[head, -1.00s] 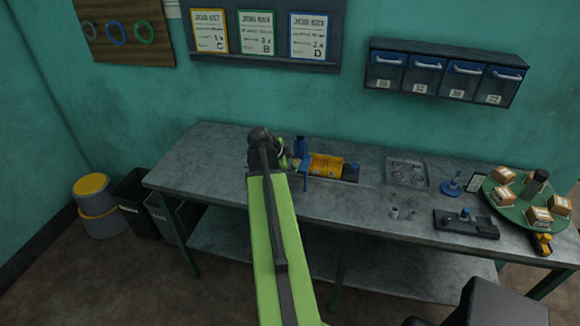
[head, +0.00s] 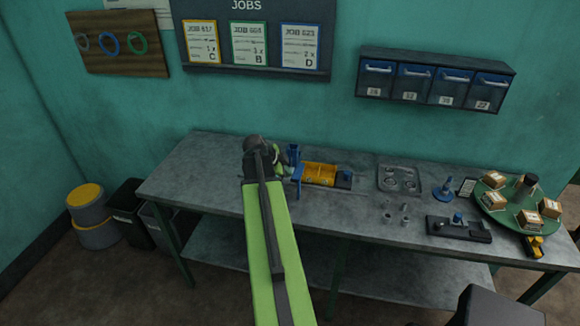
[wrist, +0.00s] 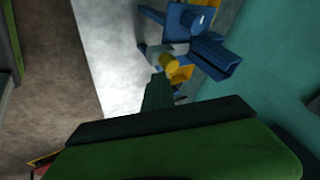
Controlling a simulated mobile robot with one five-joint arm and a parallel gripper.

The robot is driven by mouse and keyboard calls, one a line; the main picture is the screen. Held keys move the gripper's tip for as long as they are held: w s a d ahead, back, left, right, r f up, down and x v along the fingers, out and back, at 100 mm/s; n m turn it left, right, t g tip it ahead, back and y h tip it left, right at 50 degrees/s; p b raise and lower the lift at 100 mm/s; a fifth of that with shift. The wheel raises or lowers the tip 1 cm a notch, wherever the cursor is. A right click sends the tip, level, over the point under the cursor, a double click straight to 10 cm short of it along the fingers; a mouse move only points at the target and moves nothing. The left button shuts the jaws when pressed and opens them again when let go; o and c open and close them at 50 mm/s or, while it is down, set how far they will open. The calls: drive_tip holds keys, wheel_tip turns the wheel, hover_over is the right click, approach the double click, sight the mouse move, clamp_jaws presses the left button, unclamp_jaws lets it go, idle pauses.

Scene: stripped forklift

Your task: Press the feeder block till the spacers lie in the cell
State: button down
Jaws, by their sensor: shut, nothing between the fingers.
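The feeder stands on the bench, with a blue upright (head: 294,157) at its left end and a yellow body (head: 319,175) to the right. In the wrist view its blue parts (wrist: 205,50) and a small yellow round piece (wrist: 168,64) lie just beyond my fingers. My gripper (wrist: 160,82) is shut and empty, close to the feeder's left end; I cannot tell whether it touches. I cannot pick out the feeder block for certain. Several small grey cylinders, seemingly the spacers (head: 404,209), stand on the bench right of the feeder. Which place is the cell is unclear.
A grey tray with round recesses (head: 380,184) lies behind the cylinders. A blue-based stand (head: 442,192), a black fixture (head: 459,230) and a green turntable with boxes (head: 508,207) occupy the right. The left bench top (head: 200,170) is clear.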

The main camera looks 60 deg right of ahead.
drive_tip(key=p+v, duration=0.5)
drive_tip(key=v, duration=0.3)
drive_tip(key=shift+w+a+r, duration=0.2)
drive_tip(key=shift+w+r, duration=0.05)
drive_tip(key=shift+r, duration=0.05)
idle(0.4)
